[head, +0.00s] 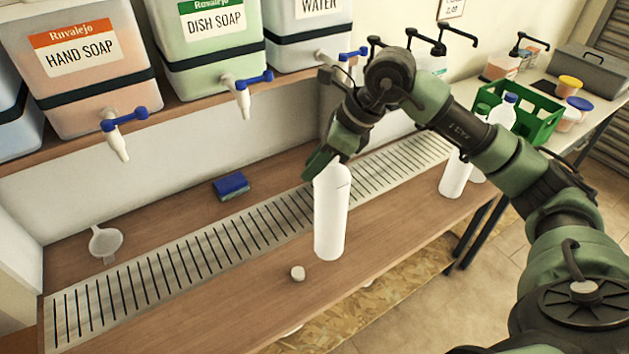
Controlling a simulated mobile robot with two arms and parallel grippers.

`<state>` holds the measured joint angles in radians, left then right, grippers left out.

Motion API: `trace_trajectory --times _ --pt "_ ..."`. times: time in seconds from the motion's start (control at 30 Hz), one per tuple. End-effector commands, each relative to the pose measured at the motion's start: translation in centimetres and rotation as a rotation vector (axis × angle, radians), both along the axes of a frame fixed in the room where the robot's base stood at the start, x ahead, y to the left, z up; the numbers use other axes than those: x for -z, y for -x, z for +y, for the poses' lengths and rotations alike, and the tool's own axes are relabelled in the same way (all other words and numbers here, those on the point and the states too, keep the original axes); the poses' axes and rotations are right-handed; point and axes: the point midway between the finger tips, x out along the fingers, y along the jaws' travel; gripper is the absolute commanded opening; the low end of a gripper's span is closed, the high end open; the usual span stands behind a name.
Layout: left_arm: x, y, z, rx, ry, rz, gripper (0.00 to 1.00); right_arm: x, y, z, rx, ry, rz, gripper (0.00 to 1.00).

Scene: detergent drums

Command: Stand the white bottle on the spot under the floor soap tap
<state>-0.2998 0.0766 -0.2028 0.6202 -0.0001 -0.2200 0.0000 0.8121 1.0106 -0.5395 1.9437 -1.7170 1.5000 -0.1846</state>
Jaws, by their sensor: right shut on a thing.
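A plain white bottle (331,215) is upright at the front of the wooden bench, in front of the slotted drain strip. My right gripper (326,162) is shut on its top, and the fingers partly hide its neck. I cannot tell whether its base touches the bench. No label reading floor soap shows. The readable drums are hand soap (80,65), dish soap (207,40) and water (305,28), each with a blue-handled tap; the water tap is partly behind my arm. A bluish drum (14,120) is cut off at the left edge, its label unseen. My left gripper is not in view.
A blue sponge (231,186) and white funnel (105,242) lie behind the drain strip (200,250). More white bottles (455,175) and a green crate (535,112) are at right. The strip's left part is clear.

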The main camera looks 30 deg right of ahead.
Motion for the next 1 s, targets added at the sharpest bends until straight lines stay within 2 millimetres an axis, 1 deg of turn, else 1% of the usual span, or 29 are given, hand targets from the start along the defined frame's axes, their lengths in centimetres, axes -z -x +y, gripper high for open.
trace_trajectory --times 0.03,0.17,0.3,0.4,0.5,0.7,0.83,0.87,0.9,0.93,1.0 --pt "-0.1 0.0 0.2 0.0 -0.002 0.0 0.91 0.6 0.0 0.0 0.0 0.001 0.002 0.0" --pt "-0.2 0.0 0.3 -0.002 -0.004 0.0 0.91 1.5 0.0 0.0 -0.001 0.0 0.001 0.0" --pt "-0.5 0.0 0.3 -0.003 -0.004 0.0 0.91 3.5 0.1 0.0 0.0 0.0 0.005 0.0" --pt "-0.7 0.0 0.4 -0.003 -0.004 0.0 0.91 4.7 0.0 0.0 -0.001 0.0 0.003 0.0" --pt "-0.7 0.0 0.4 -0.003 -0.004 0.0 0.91 5.1 0.0 0.0 0.0 0.001 -0.001 0.0" --pt "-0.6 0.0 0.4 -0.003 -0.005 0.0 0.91 5.0 0.0 0.0 0.0 0.001 -0.001 0.0" --pt "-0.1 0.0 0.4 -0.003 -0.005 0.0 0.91 5.5 0.0 0.0 0.0 0.001 -0.001 0.0" --pt "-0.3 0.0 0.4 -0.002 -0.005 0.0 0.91 5.3 0.0 0.0 0.0 0.001 -0.001 0.31" --pt "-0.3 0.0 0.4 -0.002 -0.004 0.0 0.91 5.3 0.0 0.0 -0.001 0.0 0.0 0.42" --pt "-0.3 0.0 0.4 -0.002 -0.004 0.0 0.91 5.3 0.0 0.0 -0.001 0.0 0.0 0.44" --pt "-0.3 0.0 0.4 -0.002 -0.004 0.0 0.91 5.3 0.0 0.0 -0.001 0.0 0.0 0.44"
